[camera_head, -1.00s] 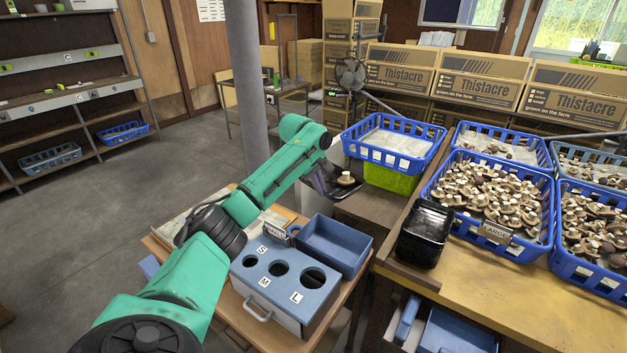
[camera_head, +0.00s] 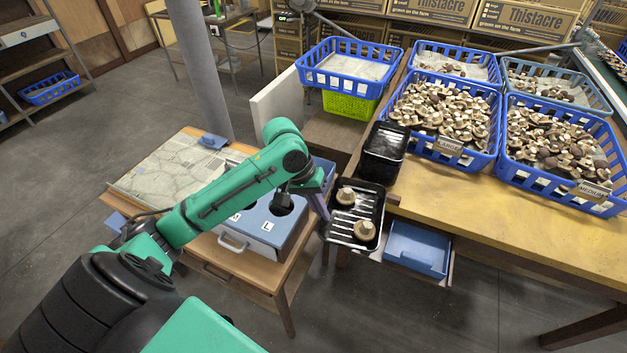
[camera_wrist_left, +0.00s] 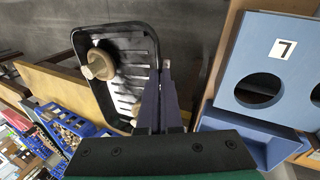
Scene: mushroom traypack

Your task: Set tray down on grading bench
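My left gripper (camera_head: 322,206) is shut on the left rim of a black ribbed tray (camera_head: 347,242). The tray holds two brown mushrooms (camera_head: 365,230) and hangs tilted beside the yellow-topped bench (camera_head: 520,222), in front of a black tray stack. In the left wrist view the fingers (camera_wrist_left: 163,105) pinch the rim of the tray (camera_wrist_left: 152,50); one mushroom (camera_wrist_left: 100,64) shows clearly. A small wooden table (camera_head: 274,280) carries a blue sizing box (camera_head: 262,232) with holes, partly hidden by my arm. Which surface is the grading bench is not marked. My right gripper is out of view.
Black trays (camera_head: 385,148) are stacked at the bench's left edge. Blue crates of mushrooms (camera_head: 455,160) fill the bench's back. A blue drawer-like bin (camera_head: 418,252) sits below its front edge. The bench's front strip is bare.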

